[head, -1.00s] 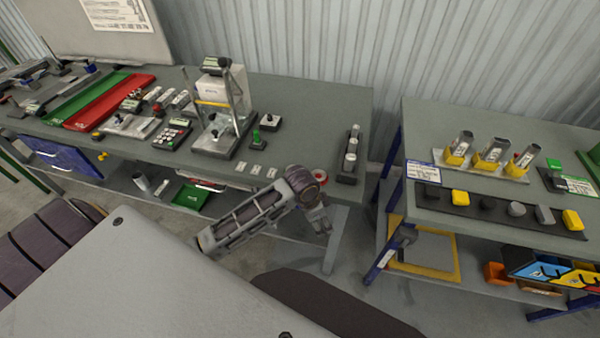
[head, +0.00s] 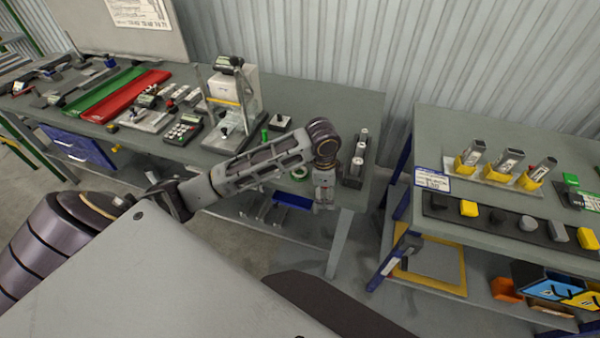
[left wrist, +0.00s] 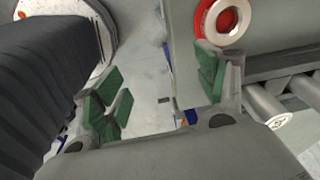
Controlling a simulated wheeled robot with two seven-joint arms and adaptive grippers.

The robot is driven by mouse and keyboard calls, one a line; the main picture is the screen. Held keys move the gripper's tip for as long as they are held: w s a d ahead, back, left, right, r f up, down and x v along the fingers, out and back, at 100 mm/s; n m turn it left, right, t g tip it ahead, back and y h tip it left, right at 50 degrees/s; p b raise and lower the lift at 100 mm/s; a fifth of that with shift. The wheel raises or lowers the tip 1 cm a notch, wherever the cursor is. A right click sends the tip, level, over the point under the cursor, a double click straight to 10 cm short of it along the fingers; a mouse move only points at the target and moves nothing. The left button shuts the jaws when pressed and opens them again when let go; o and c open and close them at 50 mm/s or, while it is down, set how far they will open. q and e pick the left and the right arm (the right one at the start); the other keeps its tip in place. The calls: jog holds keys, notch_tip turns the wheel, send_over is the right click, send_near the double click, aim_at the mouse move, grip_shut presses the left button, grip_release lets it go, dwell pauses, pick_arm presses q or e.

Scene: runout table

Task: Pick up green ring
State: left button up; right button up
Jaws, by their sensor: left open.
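The green ring (head: 299,173) lies near the front edge of the grey workbench in the head view, just left of my left gripper and partly beside my forearm. I cannot make it out in the left wrist view. My left gripper (head: 323,204) points down at the bench's front edge, to the right of the ring. In the left wrist view its green-padded fingers (left wrist: 158,92) are apart with nothing between them. A red ring with a pale metal rim (left wrist: 226,20) shows beyond the right finger. My right gripper is not in view.
The workbench (head: 340,97) holds a scale-like device (head: 232,95) behind my arm. A dark rack with upright cylinders (head: 357,160) stands close right of my gripper. A second table (head: 450,135) stands right, across a gap. A blue bin (head: 293,201) shows below the bench.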

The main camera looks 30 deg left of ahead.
pick_arm(q)
jog(key=w+a+r, duration=0.3)
jog(key=a+r, duration=0.2)
jog(key=a, duration=0.1)
jog(key=w+a+r+m+g+y, duration=0.1)
jog(key=w+a+r, duration=0.2)
jog(key=a+r, duration=0.2)
jog(key=shift+a+r, duration=0.35)
jog(key=shift+a, duration=0.85)
jog(key=shift+f, duration=4.3)
jog(key=shift+f+p, duration=0.15)
jog(key=shift+p, duration=0.15)
